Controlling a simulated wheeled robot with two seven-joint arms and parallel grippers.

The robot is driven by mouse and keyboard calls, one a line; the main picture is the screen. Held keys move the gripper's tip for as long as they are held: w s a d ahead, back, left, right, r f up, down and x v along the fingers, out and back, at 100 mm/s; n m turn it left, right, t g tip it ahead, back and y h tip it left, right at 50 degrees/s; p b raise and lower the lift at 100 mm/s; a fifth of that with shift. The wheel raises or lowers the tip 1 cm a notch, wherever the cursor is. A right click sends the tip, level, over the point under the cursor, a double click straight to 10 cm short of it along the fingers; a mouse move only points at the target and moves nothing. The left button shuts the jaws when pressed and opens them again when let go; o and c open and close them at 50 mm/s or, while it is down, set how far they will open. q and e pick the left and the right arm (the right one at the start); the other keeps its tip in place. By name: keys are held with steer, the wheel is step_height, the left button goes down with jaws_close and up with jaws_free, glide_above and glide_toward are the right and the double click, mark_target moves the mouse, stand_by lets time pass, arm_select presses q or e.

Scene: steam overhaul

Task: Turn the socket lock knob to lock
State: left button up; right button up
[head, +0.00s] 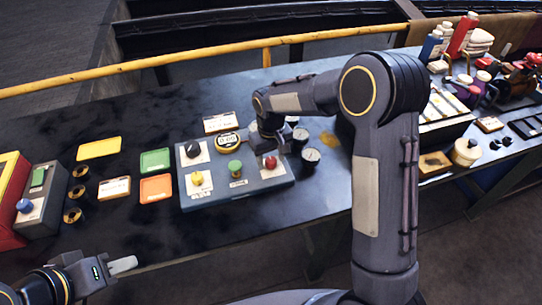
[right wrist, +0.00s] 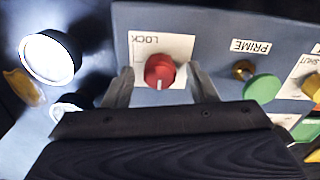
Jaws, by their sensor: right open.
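The red lock knob (right wrist: 160,71) sits on a white label reading LOCK on the blue-grey control panel (right wrist: 205,30). In the head view the knob (head: 270,162) is at the panel's right end, partly under my right gripper (head: 268,140). In the right wrist view my right gripper (right wrist: 160,85) is open, with one finger on each side of the knob and gaps visible between. The knob's white mark points to the bottom of that view. My left gripper (head: 122,265) is at the lower left of the head view, far from the panel; its fingers look close together.
The panel also carries a green PRIME knob (head: 235,166), a yellow knob (head: 197,178) and a black knob (head: 192,149). Round gauges (head: 311,155) stand just right of it. Coloured trays (head: 156,189) lie to the left. A yellow rail (head: 200,55) runs behind the bench.

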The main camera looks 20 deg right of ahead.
steer(key=c, duration=1)
steer(key=shift+o, duration=0.2)
steer(key=shift+m, duration=0.3)
steer(key=shift+m+b, duration=0.6)
steer(key=shift+m, duration=0.6)
steer(key=m, duration=0.3)
steer(key=shift+m, duration=0.4)
steer(key=m, duration=0.5)
steer(key=shift+r, duration=0.1)
steer(key=m, duration=0.6)
steer(key=shift+p, duration=0.3)
